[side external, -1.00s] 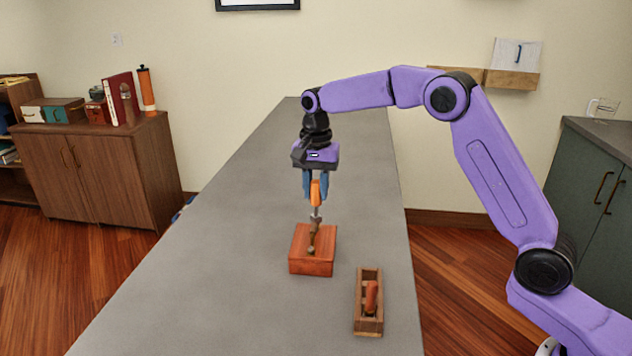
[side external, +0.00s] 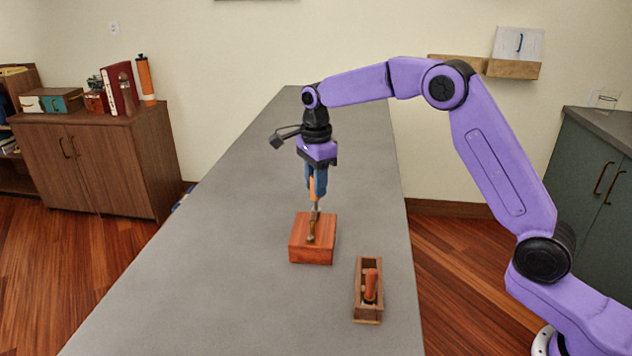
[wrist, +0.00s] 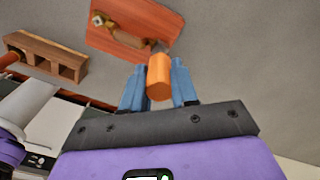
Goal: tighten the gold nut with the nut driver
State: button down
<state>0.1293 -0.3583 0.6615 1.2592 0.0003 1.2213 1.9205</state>
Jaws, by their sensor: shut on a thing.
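My gripper (side external: 317,180) is shut on the orange handle of the nut driver (side external: 317,192), which hangs upright with its shaft down. The handle (wrist: 159,76) sits between the blue fingers (wrist: 159,88) in the wrist view. Below is a reddish wooden block (side external: 312,252) on the grey table, also in the wrist view (wrist: 151,17).
A wooden holder with slots (side external: 368,314) stands nearer the camera, right of the block, with an orange-red handled tool (side external: 370,285) in it. It also shows in the wrist view (wrist: 45,55). The table (side external: 200,270) is clear on the left and behind.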

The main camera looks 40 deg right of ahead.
jog(key=m, duration=1.3)
jog(key=shift+m, duration=0.3)
jog(key=shift+n, duration=0.7)
jog(key=shift+r, duration=0.15)
jog(key=shift+r, duration=1.4)
